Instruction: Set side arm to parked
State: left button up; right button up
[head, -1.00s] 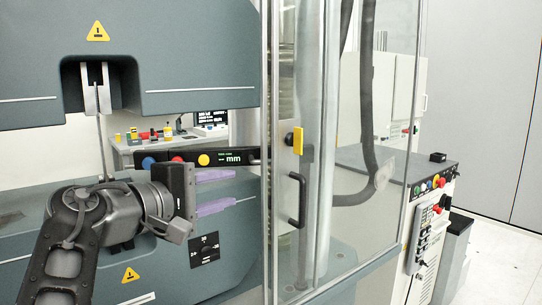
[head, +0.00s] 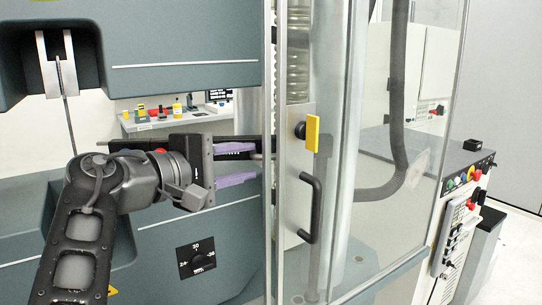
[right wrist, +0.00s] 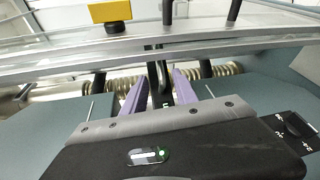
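The side arm (head: 222,138) is a dark horizontal bar in front of the grey testing machine. In the head view my right gripper hides most of it, including its display. My right gripper (head: 254,162) has two purple fingers, spread apart one above the other, near the bar's right end. In the right wrist view the gripper (right wrist: 159,80) is open, with a black bar-like part (right wrist: 157,72) showing between its fingers. I cannot tell whether they touch it. My left gripper is not in view.
A glass door with a black handle (head: 312,208) and yellow latch (head: 312,132) stands just right of the gripper. The machine's upper grip (head: 57,68) hangs at upper left. A dial plate (head: 196,256) is below. A button console (head: 470,178) stands at far right.

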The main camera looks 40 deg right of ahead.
jog(key=x, duration=0.8)
jog(key=shift+p, duration=0.3)
jog(key=shift+a, duration=0.1)
jog(key=shift+c, duration=0.4)
grip_shut()
dwell(0.6)
